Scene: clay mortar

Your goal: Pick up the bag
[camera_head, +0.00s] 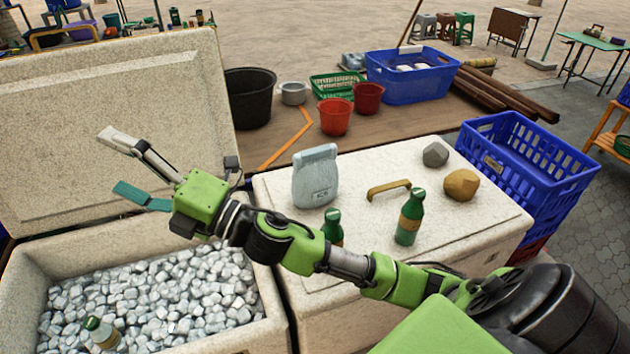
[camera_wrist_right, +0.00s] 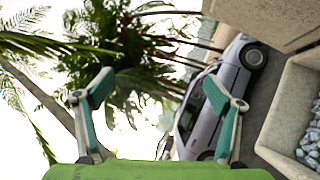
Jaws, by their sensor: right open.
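The bag (camera_head: 315,177) is pale blue-grey with small lettering low on its front. It stands upright on the white lid of the closed cooler, near its left end. My right gripper (camera_head: 122,165) is open and empty, up and to the left of the bag, over the open ice cooler and in front of its raised lid. In the right wrist view the open fingers (camera_wrist_right: 162,105) have only trees, sky and a parked car beyond them; the bag is not in that view. My left gripper is not in view.
On the closed cooler (camera_head: 480,240) are two green bottles (camera_head: 409,217) (camera_head: 332,227), a grey stone (camera_head: 435,155), a brown stone (camera_head: 461,185) and a tan handle (camera_head: 388,189). A blue crate (camera_head: 530,165) stands to the right. The open cooler (camera_head: 20,290) holds ice and a bottle (camera_head: 103,333).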

